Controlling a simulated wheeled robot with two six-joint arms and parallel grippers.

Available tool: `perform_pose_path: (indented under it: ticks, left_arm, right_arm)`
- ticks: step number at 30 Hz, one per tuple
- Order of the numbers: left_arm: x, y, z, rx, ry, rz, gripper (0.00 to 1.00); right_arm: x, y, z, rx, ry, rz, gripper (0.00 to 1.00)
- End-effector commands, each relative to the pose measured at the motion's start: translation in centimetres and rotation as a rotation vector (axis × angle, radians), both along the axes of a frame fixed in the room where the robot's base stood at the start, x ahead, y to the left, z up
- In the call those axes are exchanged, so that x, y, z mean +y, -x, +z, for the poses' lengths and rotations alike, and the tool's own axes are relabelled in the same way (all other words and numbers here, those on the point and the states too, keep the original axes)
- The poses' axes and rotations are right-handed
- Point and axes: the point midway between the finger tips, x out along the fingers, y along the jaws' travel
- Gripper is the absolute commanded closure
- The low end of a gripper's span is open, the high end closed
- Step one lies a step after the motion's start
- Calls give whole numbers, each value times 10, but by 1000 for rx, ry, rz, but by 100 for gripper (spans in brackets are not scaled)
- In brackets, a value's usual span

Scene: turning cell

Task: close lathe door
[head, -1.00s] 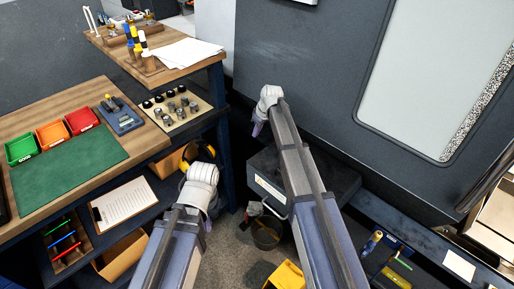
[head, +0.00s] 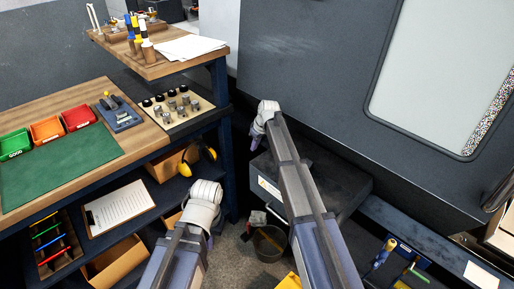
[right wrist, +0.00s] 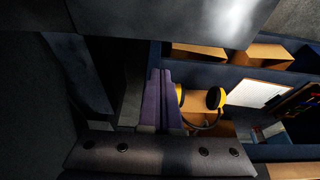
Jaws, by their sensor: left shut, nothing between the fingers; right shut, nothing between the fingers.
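The lathe door (head: 310,50) is the large dark grey panel with a pale window (head: 430,75) at the right of the head view. A dark bar, perhaps its handle, is cut off at the right edge. My right gripper (head: 256,143) is in front of the door's lower left part, shut and empty; I cannot tell whether it touches. Its purple fingers (right wrist: 160,100) lie together in the right wrist view, below a dark grey panel that I cannot identify for sure. My left gripper (head: 209,241) hangs low between bench and lathe, shut and empty, mostly hidden by its wrist.
A wooden workbench (head: 150,135) with coloured bins and a green mat (head: 60,170) stands at left. Yellow earmuffs (head: 208,150) hang on its side and show in the right wrist view (right wrist: 216,98). A dark box (head: 345,185) and a bucket (head: 270,243) sit below the door.

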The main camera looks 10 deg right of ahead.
Motion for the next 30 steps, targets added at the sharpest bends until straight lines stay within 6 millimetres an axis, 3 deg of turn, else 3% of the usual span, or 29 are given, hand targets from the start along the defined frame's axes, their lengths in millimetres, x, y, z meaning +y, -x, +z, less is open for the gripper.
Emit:
perform_pose_path:
  ticks: [1, 6, 22, 30]
  left_arm:
    - [0, 0, 2, 0, 0, 0, 100]
    - [0, 0, 2, 0, 0, 0, 100]
    - [0, 0, 2, 0, 0, 0, 100]
    - [0, 0, 2, 0, 0, 0, 100]
  right_arm:
    - [-8, 14, 2, 0, 0, -3, 100]
    - [-20, 32, 2, 0, -1, -2, 100]
    - [-24, 36, 2, 0, 0, -1, 100]
    - [-39, 60, 2, 7, 4, -4, 100]
